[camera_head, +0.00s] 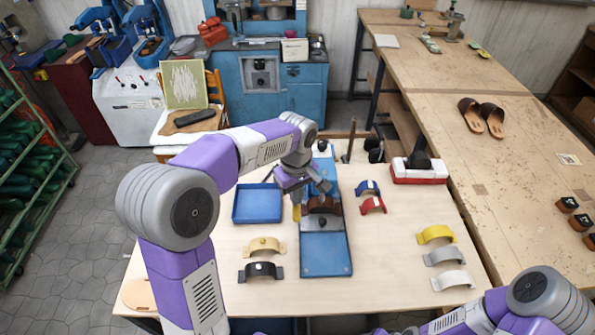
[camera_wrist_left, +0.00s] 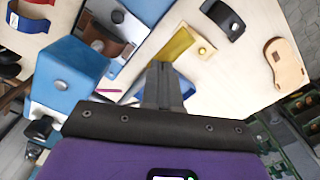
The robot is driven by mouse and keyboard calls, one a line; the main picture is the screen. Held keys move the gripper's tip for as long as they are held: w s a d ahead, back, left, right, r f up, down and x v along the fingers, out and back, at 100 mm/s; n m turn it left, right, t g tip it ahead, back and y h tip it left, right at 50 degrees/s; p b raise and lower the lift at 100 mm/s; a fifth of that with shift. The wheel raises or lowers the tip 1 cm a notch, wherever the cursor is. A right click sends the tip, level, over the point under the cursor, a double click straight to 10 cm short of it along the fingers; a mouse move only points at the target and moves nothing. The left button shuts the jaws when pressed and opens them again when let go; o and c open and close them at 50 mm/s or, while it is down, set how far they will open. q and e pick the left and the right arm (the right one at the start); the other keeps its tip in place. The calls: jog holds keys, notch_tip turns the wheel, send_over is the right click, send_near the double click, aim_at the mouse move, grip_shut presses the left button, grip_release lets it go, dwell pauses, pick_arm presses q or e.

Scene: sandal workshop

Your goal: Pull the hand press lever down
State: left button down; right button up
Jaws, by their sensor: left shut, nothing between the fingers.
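The blue hand press (camera_head: 322,187) stands mid-table, with a blue base plate (camera_head: 325,255) in front and a brown strap (camera_head: 318,204) under its head. Its blue head with a silver knob also shows in the left wrist view (camera_wrist_left: 75,68). A black knob (camera_head: 322,146) sits at the press's rear top; I cannot tell if it is the lever's end. My left gripper (camera_head: 293,192) is shut and empty, just left of the press head; its fingers show in the left wrist view (camera_wrist_left: 163,80). My right arm enters at the lower right, its gripper out of view.
A blue tray (camera_head: 258,219) lies left of the press. A cream strap (camera_head: 265,245) and a black strap (camera_head: 261,271) lie in front of it. Blue and red straps (camera_head: 372,206) lie right of the press.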

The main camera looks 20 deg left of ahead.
notch_tip(320, 180, up, 12)
jog(key=p, duration=1)
jog(key=shift+f+p, duration=0.25)
jog(key=shift+p, duration=0.1)
